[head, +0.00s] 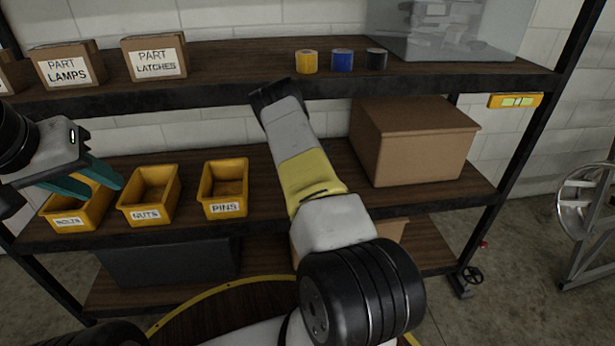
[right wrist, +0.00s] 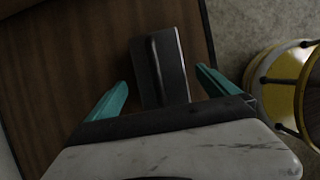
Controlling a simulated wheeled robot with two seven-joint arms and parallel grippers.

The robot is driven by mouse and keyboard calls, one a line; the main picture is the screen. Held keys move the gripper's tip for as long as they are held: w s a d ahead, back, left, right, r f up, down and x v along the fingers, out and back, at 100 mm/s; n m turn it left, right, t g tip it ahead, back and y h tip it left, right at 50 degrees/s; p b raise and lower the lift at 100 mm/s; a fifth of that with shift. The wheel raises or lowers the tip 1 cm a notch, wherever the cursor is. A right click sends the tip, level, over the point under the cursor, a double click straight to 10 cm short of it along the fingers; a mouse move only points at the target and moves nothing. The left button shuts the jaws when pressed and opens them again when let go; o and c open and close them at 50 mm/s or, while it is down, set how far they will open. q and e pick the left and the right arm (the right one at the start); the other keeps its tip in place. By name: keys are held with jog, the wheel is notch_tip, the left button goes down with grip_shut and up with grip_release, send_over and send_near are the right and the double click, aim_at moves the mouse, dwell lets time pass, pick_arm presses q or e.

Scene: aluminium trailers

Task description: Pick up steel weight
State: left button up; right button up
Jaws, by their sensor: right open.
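In the right wrist view a dark grey metal block with a raised bar along it (right wrist: 160,68), which looks like the steel weight, lies on a brown wooden surface. My right gripper (right wrist: 163,90) is open, with one teal finger on each side of the block's near part. Gaps show between block and fingers, and the block's near end is hidden behind the gripper body. I cannot make out the weight or the right gripper in the head view. My left gripper (head: 106,191) is open and empty in front of the bolts bin (head: 70,210) at the left.
The middle shelf holds a nuts bin (head: 148,196), a pins bin (head: 222,188) and a cardboard box (head: 410,150). On the upper shelf are labelled part boxes (head: 155,58), three small rolls (head: 342,60) and a clear tub (head: 445,35). A black shelf post (head: 530,140) stands at right.

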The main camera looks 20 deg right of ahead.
jog(key=x, duration=0.3)
jog(key=shift+f, duration=0.2)
jog(key=c, duration=2.1)
jog(key=shift+w+d+r, duration=0.1)
jog(key=shift+r, duration=0.05)
grip_shut()
jog(key=shift+r, duration=0.15)
